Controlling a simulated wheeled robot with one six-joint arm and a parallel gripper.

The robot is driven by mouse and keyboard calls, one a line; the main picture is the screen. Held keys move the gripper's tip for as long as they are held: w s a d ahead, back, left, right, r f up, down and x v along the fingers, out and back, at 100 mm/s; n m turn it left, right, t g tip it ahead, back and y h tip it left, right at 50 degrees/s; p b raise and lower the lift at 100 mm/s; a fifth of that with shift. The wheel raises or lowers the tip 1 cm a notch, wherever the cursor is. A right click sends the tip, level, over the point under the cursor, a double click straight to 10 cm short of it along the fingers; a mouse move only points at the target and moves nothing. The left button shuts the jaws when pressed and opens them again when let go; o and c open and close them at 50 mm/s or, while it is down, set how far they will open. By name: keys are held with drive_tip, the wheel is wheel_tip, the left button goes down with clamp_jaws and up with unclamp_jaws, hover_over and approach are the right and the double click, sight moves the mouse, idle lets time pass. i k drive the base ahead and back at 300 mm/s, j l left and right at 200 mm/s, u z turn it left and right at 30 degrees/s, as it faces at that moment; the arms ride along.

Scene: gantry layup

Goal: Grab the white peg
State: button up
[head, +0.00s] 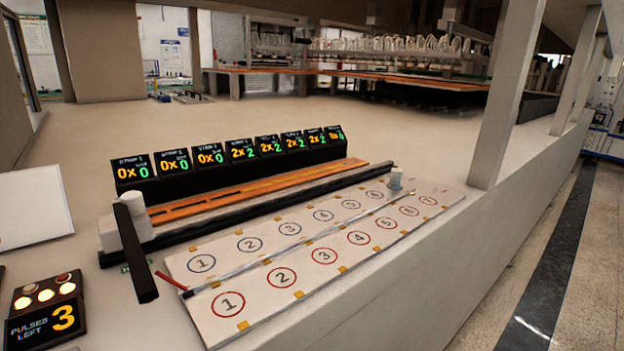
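A second white cylinder (133,204) stands on a white block at the left end of the orange-striped rail. I cannot tell from this view which of the two is the task's peg, or whether either is fixed.
Several small black displays (240,151) stand in a row behind the orange rail (260,189). A dark bar (135,254) slants down at the left. A panel reading "PULSES LEFT 3" (45,318) is at bottom left. A grey post (506,95) rises at right. The tabletop behind the displays is largely clear.

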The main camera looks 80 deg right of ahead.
sight(396, 174)
drive_tip(key=z, duration=2.4)
